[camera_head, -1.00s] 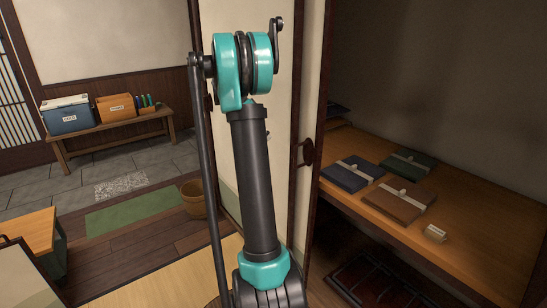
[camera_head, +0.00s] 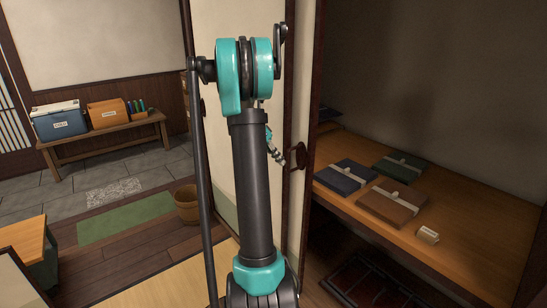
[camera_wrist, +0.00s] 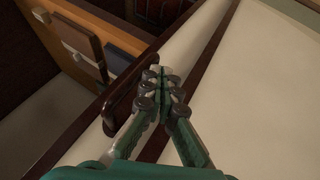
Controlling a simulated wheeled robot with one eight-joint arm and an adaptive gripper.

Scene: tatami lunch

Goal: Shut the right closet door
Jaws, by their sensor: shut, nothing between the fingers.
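A cream closet door panel with dark brown edging (camera_head: 302,70) stands at the left side of the closet opening, which is open to the right of it. My gripper (camera_head: 280,158) is partly hidden behind my arm, just left of the handle. In the wrist view my gripper (camera_wrist: 160,78) is shut and empty, close to the right side of the handle over the cream panel. I cannot tell whether it touches.
Inside the closet, a wooden shelf (camera_head: 475,215) holds wrapped flat parcels (camera_head: 393,203) and a small pale box (camera_head: 428,235). At left, a bench (camera_head: 100,145) carries a blue cooler (camera_head: 58,122) and an orange box (camera_head: 108,112). A wooden bucket (camera_head: 187,205) stands on the floor.

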